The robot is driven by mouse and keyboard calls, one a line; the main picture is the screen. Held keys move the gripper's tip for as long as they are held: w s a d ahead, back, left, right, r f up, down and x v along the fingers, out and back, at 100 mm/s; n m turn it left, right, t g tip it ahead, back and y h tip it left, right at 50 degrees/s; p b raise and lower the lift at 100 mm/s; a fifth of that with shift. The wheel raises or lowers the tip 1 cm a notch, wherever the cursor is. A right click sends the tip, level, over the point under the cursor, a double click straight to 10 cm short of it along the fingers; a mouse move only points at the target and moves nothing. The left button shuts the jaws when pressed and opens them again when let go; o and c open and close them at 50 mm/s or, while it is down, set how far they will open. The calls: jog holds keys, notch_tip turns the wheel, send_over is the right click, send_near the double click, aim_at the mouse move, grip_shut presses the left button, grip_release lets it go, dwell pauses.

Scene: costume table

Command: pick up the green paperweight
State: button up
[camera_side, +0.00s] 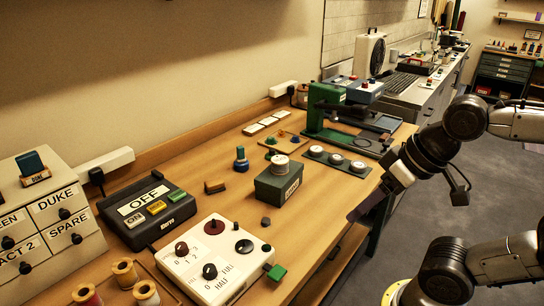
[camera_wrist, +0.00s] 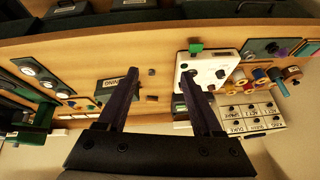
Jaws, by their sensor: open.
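I cannot tell for certain which thing is the green paperweight. A small bright green block (camera_side: 276,272) sits at the right edge of the white control box; it also shows in the wrist view (camera_wrist: 195,46). A dark green labelled box (camera_side: 277,190) with a round pale-topped piece on it stands mid-table. A blue-based knobbed piece (camera_side: 241,161) stands behind it. A dark teal block (camera_side: 30,164) sits on the drawer unit. My gripper (camera_side: 368,202) is open and empty beyond the table's front edge, apart from these; its fingers (camera_wrist: 160,73) show in the wrist view.
The white control box (camera_side: 215,258) has knobs on top. A black button box (camera_side: 150,213), spools (camera_side: 124,272) and a drawer unit (camera_side: 60,225) are at left. A green press (camera_side: 320,112) and a three-disc plate (camera_side: 338,160) are farther back. Small brown blocks (camera_side: 215,187) lie mid-table.

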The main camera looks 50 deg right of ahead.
jog(key=w+a+r+m+y, duration=0.55)
jog(key=w+r+m, duration=0.2)
jog(key=w, duration=0.25)
jog(key=w+d+m+t+y, duration=0.1)
jog(key=w+d+m, duration=0.2)
jog(key=w+m, duration=0.35)
jog(key=w+d+m+t+y, duration=0.1)
jog(key=w+d+m+t, duration=0.2)
jog(key=w, duration=0.7)
jog(key=w+d+f+m+t+h, duration=0.1)
jog(key=w+d+f+m, duration=0.35)
jog(key=d, duration=0.55)
jog(key=w+d+f+m+t+h, duration=0.15)
jog(key=w+d+f+m, duration=0.35)
jog(key=d, duration=0.5)
jog(key=m+h, duration=0.2)
jog(key=m, duration=0.4)
send_near(272, 149)
jog(key=shift+t, duration=0.45)
jog(key=x, duration=0.3)
jog(key=f+x, duration=0.1)
jog(key=x, duration=0.6)
jog(key=shift+s+a+f, duration=0.1)
jog(key=shift+f, duration=0.2)
jog(key=shift+s+f, duration=0.1)
grip_shut()
